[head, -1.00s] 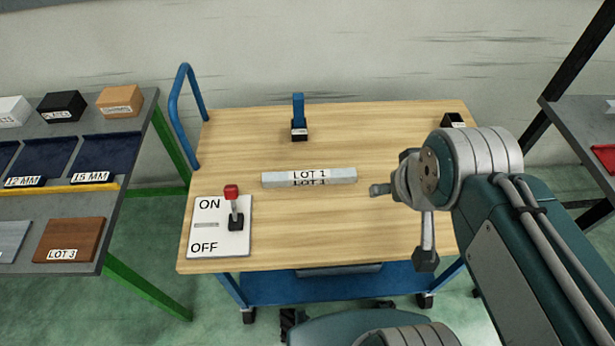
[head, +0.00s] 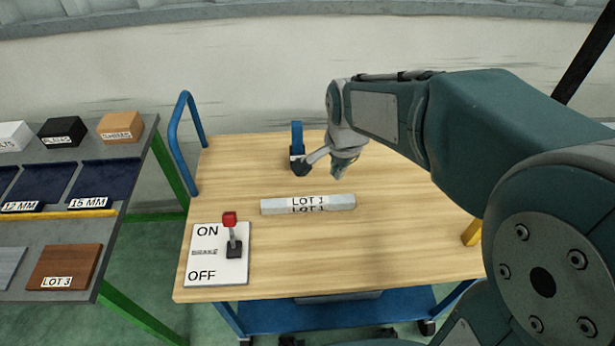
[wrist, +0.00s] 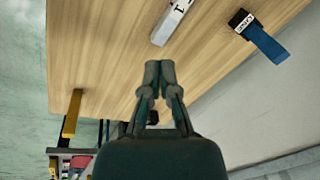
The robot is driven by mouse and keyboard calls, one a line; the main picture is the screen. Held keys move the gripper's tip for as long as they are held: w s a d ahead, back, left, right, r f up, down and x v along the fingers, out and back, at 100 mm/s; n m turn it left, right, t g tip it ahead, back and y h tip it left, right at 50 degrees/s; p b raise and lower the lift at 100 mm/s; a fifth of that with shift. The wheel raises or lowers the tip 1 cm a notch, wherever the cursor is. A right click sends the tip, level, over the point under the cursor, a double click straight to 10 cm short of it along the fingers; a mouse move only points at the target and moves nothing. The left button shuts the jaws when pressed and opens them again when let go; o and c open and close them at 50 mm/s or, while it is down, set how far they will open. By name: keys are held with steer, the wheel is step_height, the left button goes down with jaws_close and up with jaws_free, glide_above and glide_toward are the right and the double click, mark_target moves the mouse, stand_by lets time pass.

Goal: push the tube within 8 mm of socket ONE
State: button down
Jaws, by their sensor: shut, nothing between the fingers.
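A pale grey square-sided bar labelled LOT 1 (head: 308,204) lies crosswise on the wooden table top; its end shows in the wrist view (wrist: 168,28). No other tube-like piece is visible on the table. A blue upright with a black, labelled base (head: 297,158) stands behind it; it shows in the wrist view (wrist: 262,38), its label too small to read. I cannot tell whether this is socket ONE. My gripper (head: 345,167) is above the table, behind and right of the bar, touching neither. In the wrist view its fingertips (wrist: 160,68) are together and empty.
An ON/OFF plate with a red-knobbed lever (head: 231,235) sits at the table's front left. A blue handle (head: 187,135) rises at the left edge. A yellow piece (head: 472,233) is at the right edge. A shelf with trays and blocks (head: 63,190) stands left. Table front middle is clear.

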mark_target(308, 203)
steer(key=w+a+f+m, duration=0.1)
steer(key=w+f+m, duration=0.1)
steer(key=f, duration=0.2)
steer(key=w+a+f+m+g, duration=0.1)
steer(key=w+a+f+m, duration=0.1)
steer(key=f, duration=0.2)
steer(key=w+a+f+m+g, duration=0.1)
steer(key=w+a+f+m, duration=0.1)
steer(key=f, duration=0.2)
steer(key=shift+w+a+m, duration=0.15)
steer(key=shift+w+m, duration=0.15)
steer(key=shift+w, duration=0.1)
steer(key=shift+f, duration=3.15)
steer(key=shift+s, duration=0.1)
